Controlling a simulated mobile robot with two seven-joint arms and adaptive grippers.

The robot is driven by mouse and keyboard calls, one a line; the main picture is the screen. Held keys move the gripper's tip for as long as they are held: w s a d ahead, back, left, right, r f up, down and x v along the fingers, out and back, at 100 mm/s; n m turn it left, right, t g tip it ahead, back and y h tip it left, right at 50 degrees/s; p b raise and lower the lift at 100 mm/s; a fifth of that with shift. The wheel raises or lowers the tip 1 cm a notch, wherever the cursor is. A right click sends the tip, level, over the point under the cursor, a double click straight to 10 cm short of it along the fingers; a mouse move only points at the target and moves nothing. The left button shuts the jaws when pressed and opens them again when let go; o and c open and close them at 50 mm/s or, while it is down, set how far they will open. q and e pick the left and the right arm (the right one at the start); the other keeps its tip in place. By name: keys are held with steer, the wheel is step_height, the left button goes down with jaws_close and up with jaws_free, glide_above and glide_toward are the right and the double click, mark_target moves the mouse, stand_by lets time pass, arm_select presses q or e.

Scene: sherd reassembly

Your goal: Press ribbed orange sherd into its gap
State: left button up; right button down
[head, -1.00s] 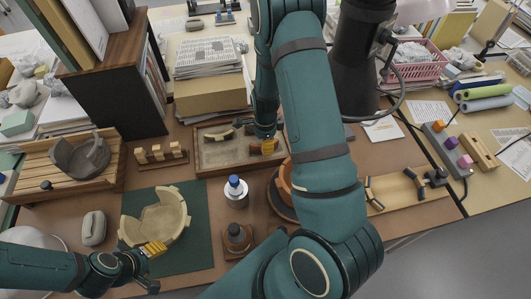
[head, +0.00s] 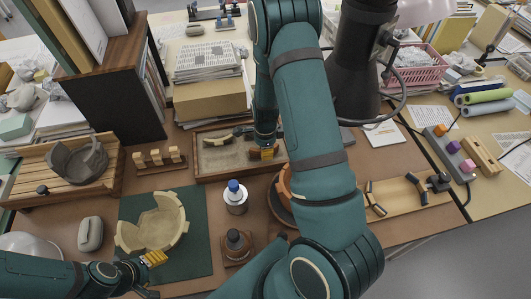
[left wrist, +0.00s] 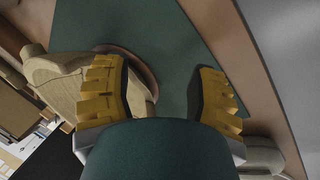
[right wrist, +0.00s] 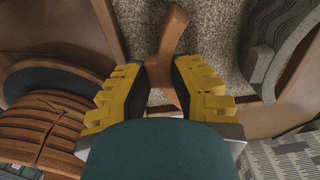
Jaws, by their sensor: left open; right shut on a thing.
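The ribbed orange sherd (right wrist: 168,62) is held between the two yellow fingers of my right gripper (right wrist: 161,92), low over the speckled floor of the wooden tray; I cannot tell if it touches. In the head view my right gripper (head: 263,153) is at the tray's right part. The ribbed orange pot (right wrist: 45,125) stands beside the tray; in the head view the pot (head: 284,182) is mostly hidden behind my right arm. Its gap is not clear to see. My left gripper (left wrist: 160,95) is open and empty beside the cream bowl (left wrist: 75,82); it also shows in the head view (head: 153,259).
A white bottle with a blue cap (head: 235,196) and a dark bottle (head: 236,242) stand in front. The cream bowl sits on a green mat (head: 196,250). A lamp post (head: 352,75) stands behind my right arm.

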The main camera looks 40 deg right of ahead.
steer(key=shift+r+p, duration=2.7)
steer(key=shift+r, duration=0.7)
